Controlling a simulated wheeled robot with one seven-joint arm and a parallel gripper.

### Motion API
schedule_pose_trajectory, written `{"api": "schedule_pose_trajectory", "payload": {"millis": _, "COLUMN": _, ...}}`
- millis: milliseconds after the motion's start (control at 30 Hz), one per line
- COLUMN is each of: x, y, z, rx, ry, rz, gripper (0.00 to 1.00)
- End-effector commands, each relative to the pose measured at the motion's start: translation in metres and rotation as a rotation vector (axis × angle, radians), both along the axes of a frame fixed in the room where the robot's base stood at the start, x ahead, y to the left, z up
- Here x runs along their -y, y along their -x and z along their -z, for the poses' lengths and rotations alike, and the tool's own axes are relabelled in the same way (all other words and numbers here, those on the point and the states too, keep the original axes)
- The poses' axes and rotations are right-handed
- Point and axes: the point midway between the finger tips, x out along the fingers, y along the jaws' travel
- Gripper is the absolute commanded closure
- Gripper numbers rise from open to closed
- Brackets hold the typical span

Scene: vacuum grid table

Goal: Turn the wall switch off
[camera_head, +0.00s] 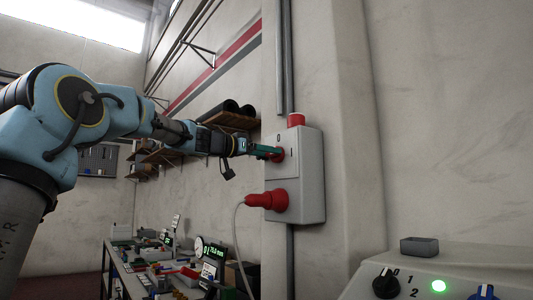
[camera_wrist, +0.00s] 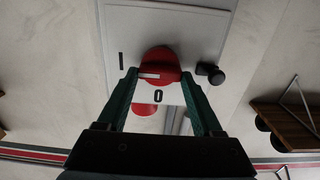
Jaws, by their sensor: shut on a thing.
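The wall switch is a red rotary knob (camera_wrist: 160,62) on a grey wall box (camera_head: 312,190). In the wrist view its white mark lies sideways, toward the "I" on the left, while the "0" is printed below the knob. In the head view the "0" is above the knob and the "I" to its right. My gripper (camera_head: 267,152) reaches the knob from the left. In the wrist view its green fingers (camera_wrist: 160,76) are shut on the knob, one on each side. In the head view the fingers hide much of the knob.
A red plug (camera_head: 267,200) with a grey cable sits low on the box, and a red part (camera_head: 296,119) tops it. A shelf (camera_head: 229,121) is behind my arm. A cluttered workbench (camera_head: 122,278) stands below left, a control panel (camera_head: 450,270) at lower right.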

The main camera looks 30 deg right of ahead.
Motion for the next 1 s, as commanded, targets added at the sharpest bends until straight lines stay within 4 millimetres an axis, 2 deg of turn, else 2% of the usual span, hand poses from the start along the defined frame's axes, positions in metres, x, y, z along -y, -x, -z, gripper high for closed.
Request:
{"api": "schedule_pose_trajectory", "payload": {"millis": 100, "x": -0.0001, "y": 0.0000, "z": -0.0001, "rx": 0.000, "ry": 0.000, "rz": 0.000, "gripper": 0.88}}
{"api": "schedule_pose_trajectory", "payload": {"millis": 467, "x": 0.0002, "y": 0.0002, "z": 0.0019, "rx": -0.066, "ry": 0.014, "rz": 0.001, "gripper": 0.88}}
{"api": "schedule_pose_trajectory", "payload": {"millis": 667, "x": -0.0001, "y": -0.0006, "z": 0.0032, "rx": -0.194, "ry": 0.040, "rz": 0.000, "gripper": 0.88}}
{"api": "schedule_pose_trajectory", "payload": {"millis": 1000, "x": -0.0001, "y": -0.0015, "z": 0.0029, "rx": -0.504, "ry": 0.098, "rz": 0.001, "gripper": 0.88}}
